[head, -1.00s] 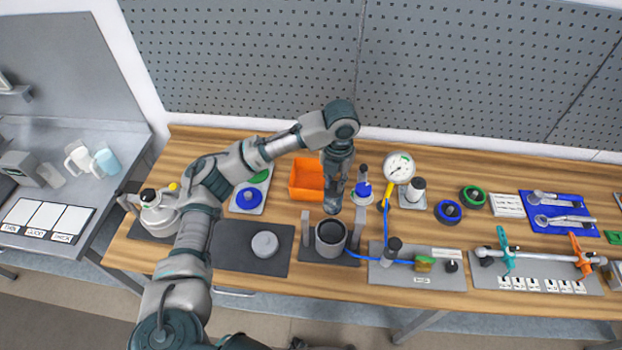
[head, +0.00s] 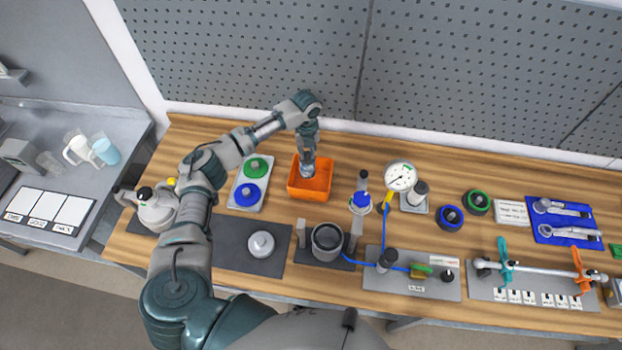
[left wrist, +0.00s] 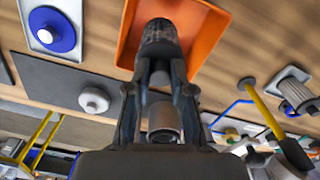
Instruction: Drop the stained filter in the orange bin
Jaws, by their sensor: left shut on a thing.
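The orange bin (head: 322,188) stands on the wooden bench behind the dark mats, and it also shows in the left wrist view (left wrist: 203,38). My left gripper (head: 307,168) is over the bin, pointing down. It is shut on a dark, mottled cylinder, the stained filter (left wrist: 160,38), which sits between the fingertips in the left wrist view. In that view the filter shows against the bin's inside. How far it is above the bin's floor I cannot tell. My right gripper is in neither view.
A grey open cup (head: 327,240) stands in front of the bin on a mat. A tray with green and blue discs (head: 249,182) is left of the bin. A blue-based bottle (head: 361,195) and a pressure gauge (head: 400,177) are to the right. A pegboard rises behind.

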